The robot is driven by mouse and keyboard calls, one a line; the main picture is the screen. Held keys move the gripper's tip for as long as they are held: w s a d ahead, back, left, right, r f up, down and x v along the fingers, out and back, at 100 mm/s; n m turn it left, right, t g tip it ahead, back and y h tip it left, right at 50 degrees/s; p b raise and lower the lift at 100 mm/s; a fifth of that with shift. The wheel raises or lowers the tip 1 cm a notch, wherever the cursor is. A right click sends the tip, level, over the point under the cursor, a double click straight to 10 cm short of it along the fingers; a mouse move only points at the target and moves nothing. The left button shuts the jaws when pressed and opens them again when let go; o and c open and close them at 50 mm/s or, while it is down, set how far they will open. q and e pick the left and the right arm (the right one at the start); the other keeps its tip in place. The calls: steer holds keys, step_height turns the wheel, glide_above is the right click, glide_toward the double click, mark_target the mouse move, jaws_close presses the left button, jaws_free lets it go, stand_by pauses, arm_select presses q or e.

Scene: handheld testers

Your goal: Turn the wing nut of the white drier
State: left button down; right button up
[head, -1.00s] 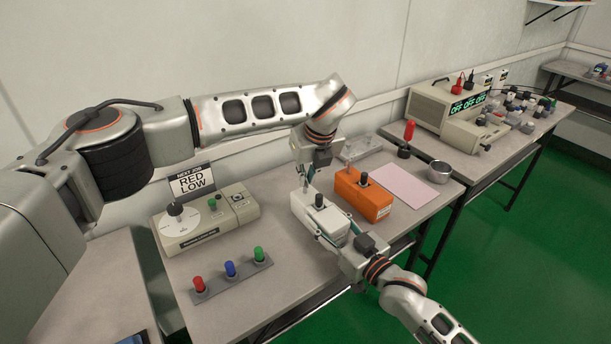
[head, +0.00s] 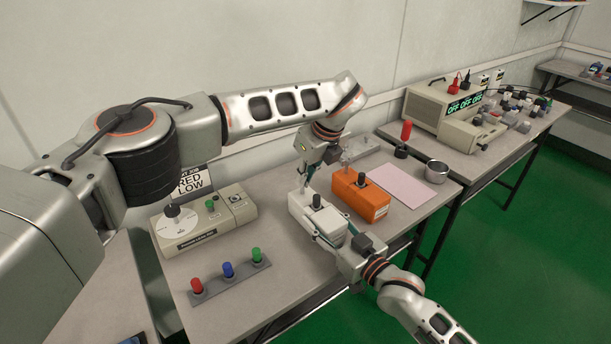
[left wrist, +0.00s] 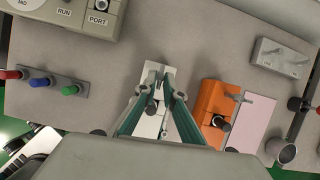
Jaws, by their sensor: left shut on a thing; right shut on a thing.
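The white drier (head: 316,216) is a white box with a black knob on top, on the near bench. It also shows in the left wrist view (left wrist: 149,126), partly covered by the fingers. My left gripper (head: 303,187) points down at the drier's far end and is shut on a small part there. In the left wrist view its fingertips (left wrist: 160,83) meet over that end. The wing nut itself is hidden between the fingers. My right gripper (head: 330,238) is shut on the drier's body from the near right side.
An orange box (head: 361,196) with a black knob stands close to the right. A pink sheet (head: 403,186) and a metal cup (head: 437,172) lie beyond it. A beige tester (head: 204,219) and a strip of coloured plugs (head: 230,276) are at left.

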arm_select(q)
steer(key=shift+f, duration=0.15)
steer(key=c, duration=2.1)
jaws_free()
steer(key=v, duration=0.7)
steer(key=shift+r, duration=0.35)
